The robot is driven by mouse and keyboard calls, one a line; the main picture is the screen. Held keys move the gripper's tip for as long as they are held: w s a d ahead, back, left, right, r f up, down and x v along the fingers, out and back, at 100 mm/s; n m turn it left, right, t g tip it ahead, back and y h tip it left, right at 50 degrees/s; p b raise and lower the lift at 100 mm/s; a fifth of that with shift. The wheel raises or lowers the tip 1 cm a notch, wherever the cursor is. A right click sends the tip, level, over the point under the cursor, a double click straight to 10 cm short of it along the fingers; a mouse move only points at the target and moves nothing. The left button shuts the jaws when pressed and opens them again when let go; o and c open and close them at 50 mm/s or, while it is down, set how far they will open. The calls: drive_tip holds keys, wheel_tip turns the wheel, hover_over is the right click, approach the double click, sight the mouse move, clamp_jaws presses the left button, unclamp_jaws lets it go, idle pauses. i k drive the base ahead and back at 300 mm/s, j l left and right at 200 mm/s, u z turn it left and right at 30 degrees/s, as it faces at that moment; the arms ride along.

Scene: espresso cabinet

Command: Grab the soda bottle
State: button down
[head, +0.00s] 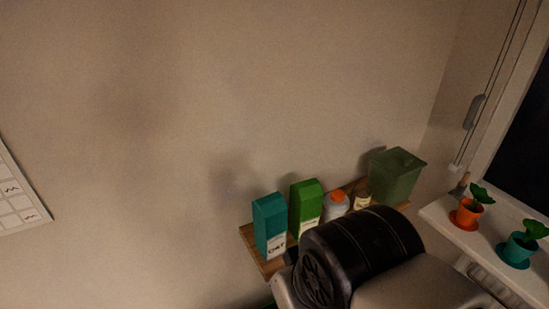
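I cannot make out a clear soda bottle. On a wooden wall shelf (249,240) stands a small brown container with a pale label (362,200), partly hidden, and I cannot tell what it is. Left of it stands a pale jar with an orange lid (336,203), its lower part hidden. My gripper is not seen; a large black and grey part, which looks like my own arm, fills the lower right and covers part of the shelf.
A teal carton (269,224) and a green carton (306,207) stand at the shelf's left, a green translucent bin (395,176) at its right. An orange pot (467,216) and a teal pot (518,250) with plants stand on the windowsill (440,212). The wall is mostly bare.

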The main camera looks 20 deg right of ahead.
sight(333, 210)
drive_tip(key=l+z, duration=0.1)
drive_tip(key=z, duration=0.3)
drive_tip(key=l+z, duration=0.15)
drive_tip(key=z, duration=0.3)
drive_tip(key=i+l+u, duration=0.25)
drive_tip(key=l, duration=0.15)
